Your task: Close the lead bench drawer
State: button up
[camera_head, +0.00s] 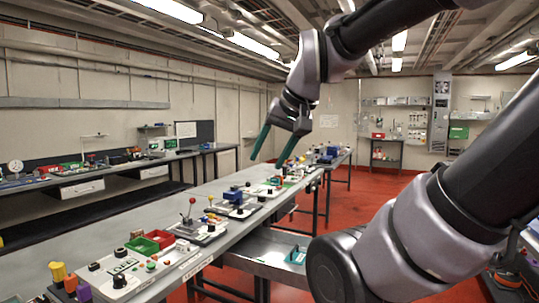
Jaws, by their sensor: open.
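The lead bench drawer appears to be the grey metal drawer (250,259) that sticks out from under the near bench, pulled open toward the right. A small teal and white item (296,255) lies in it. The drawer's right end is partly hidden behind my arm. My gripper (266,162) is in the upper middle of the view, above the far part of the bench top. Its two teal fingers are spread apart, point down and left, and hold nothing. It is clear of the drawer.
The long grey bench (218,190) carries control boxes, a green bin (143,246), a red bin (160,238) and joystick panels. A second bench (65,183) with white drawers runs along the left wall. Red floor (384,192) is open beyond the bench on the right.

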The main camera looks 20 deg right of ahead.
aim_at(274, 245)
jog(key=l+z, duration=0.35)
jog(key=i+l+z, duration=0.15)
jog(key=l+z, duration=0.15)
jog(key=l, duration=0.25)
jog(key=i+j+u, duration=0.1)
jog(key=i+j, duration=0.3)
